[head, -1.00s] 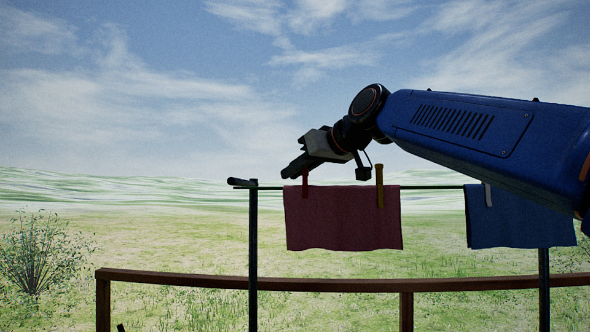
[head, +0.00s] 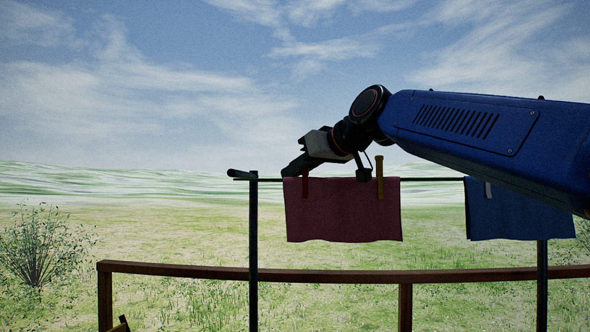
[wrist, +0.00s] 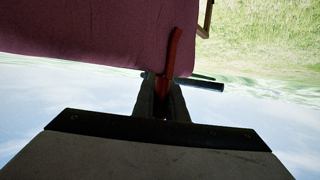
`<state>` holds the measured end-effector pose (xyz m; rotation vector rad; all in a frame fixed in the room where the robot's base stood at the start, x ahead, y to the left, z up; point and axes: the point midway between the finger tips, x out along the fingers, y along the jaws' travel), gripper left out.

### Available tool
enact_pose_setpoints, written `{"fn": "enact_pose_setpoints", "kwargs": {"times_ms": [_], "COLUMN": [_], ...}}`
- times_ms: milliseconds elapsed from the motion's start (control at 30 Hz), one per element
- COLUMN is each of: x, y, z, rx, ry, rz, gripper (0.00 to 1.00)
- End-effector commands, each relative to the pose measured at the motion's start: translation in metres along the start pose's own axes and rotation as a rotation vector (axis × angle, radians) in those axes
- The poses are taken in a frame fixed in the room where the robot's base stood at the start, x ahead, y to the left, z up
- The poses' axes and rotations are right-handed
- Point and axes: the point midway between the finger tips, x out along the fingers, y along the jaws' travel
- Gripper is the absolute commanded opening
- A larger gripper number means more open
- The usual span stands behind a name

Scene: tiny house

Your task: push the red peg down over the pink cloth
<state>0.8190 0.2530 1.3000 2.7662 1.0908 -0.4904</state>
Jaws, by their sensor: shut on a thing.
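The pink cloth (head: 345,218) hangs over the line, and its left part also fills the upper left of the wrist view (wrist: 90,28). The red peg (head: 305,188) sits near the cloth's top left corner, with its lower part lying against the cloth's face. My gripper (head: 290,170) is at the peg's upper end, just above the line. In the wrist view my gripper (wrist: 161,95) is shut on the red peg (wrist: 174,50), which sticks out from between the fingers along the cloth.
A yellow peg (head: 379,176) is on the pink cloth's right part, close below my wrist. A blue cloth (head: 510,215) with a pale peg hangs farther right. A dark post (head: 253,250) stands left, and a wooden rail (head: 330,282) runs below.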

Motion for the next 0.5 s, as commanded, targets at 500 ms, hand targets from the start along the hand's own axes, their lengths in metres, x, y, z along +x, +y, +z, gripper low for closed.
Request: {"fn": "enact_pose_setpoints", "kwargs": {"times_ms": [500], "x": [0.0000], "y": [0.0000], "z": [0.0002], "rx": [0.000], "ry": [0.000], "rz": [0.000], "gripper": [0.34]}}
